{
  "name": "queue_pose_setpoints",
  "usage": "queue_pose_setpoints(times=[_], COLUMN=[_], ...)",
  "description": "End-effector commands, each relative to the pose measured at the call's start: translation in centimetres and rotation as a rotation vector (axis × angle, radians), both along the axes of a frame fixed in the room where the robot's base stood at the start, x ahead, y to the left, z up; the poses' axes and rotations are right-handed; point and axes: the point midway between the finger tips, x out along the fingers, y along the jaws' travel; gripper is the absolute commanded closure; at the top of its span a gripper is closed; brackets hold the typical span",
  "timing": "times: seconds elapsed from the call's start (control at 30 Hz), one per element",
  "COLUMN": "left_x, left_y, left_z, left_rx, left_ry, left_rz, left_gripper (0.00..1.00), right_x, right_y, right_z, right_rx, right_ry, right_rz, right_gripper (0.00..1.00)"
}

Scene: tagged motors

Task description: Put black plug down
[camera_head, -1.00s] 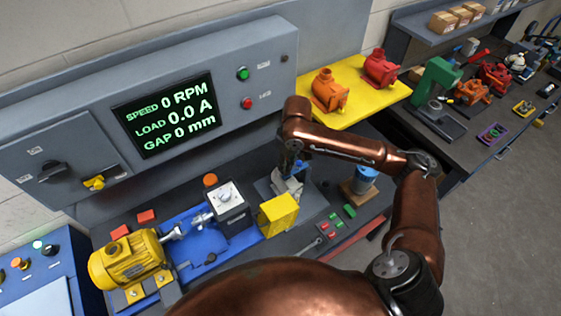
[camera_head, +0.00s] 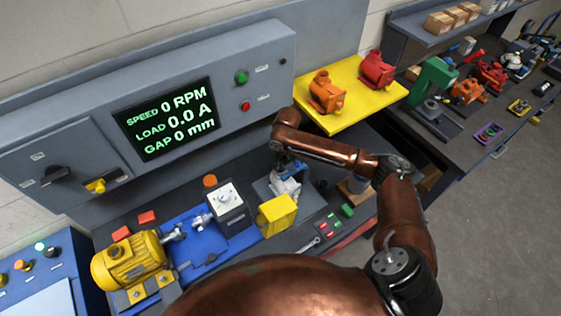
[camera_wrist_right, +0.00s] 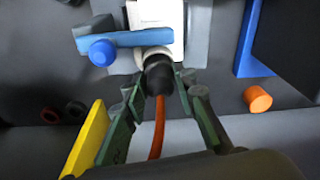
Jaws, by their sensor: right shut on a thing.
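The black plug (camera_wrist_right: 159,79) is between the fingertips of my right gripper (camera_wrist_right: 160,84) in the right wrist view, with an orange cable (camera_wrist_right: 157,130) running from it between the fingers. My right gripper is shut on it. The plug's far end is against a pale round collar on a white block (camera_wrist_right: 157,20); I cannot tell how deep it sits. A blue lever (camera_wrist_right: 125,40) crosses the block. In the head view my right gripper (camera_head: 287,186) is over the bench behind the yellow box, and the plug is too small to make out. My left gripper is not in view.
A yellow box (camera_head: 277,215) stands close to my right gripper. A yellow motor (camera_head: 130,260) and blue bed (camera_head: 200,254) lie to the left. Orange (camera_head: 327,92) and red (camera_head: 376,70) motors stand on a yellow board (camera_head: 349,108). A control panel (camera_head: 60,130) rises behind.

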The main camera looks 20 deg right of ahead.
Motion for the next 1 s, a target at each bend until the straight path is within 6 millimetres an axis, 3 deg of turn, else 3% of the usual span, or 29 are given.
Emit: queue_pose_setpoints(times=[0.27, 0.3, 0.53, 0.87, 1.0], left_x=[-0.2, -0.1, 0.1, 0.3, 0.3], left_y=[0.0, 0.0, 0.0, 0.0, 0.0], left_z=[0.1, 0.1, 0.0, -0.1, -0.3], left_rx=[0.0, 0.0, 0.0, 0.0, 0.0], left_ry=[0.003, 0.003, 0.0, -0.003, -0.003], left_rz=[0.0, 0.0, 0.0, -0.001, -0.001], left_gripper=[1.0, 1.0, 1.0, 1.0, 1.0], right_x=[0.0, 0.0, 0.0, 0.1, 0.0], right_y=[0.0, 0.0, 0.0, 0.0, -0.1], right_z=[-0.2, -0.3, -0.3, 0.0, 1.4], right_rx=[0.001, 0.001, 0.001, 0.001, 0.001], right_ry=[0.0, 0.0, -0.001, -0.002, -0.004], right_rz=[-0.001, -0.001, -0.001, 0.0, 0.0], right_gripper=[1.0, 0.74, 0.58, 0.57, 0.57])
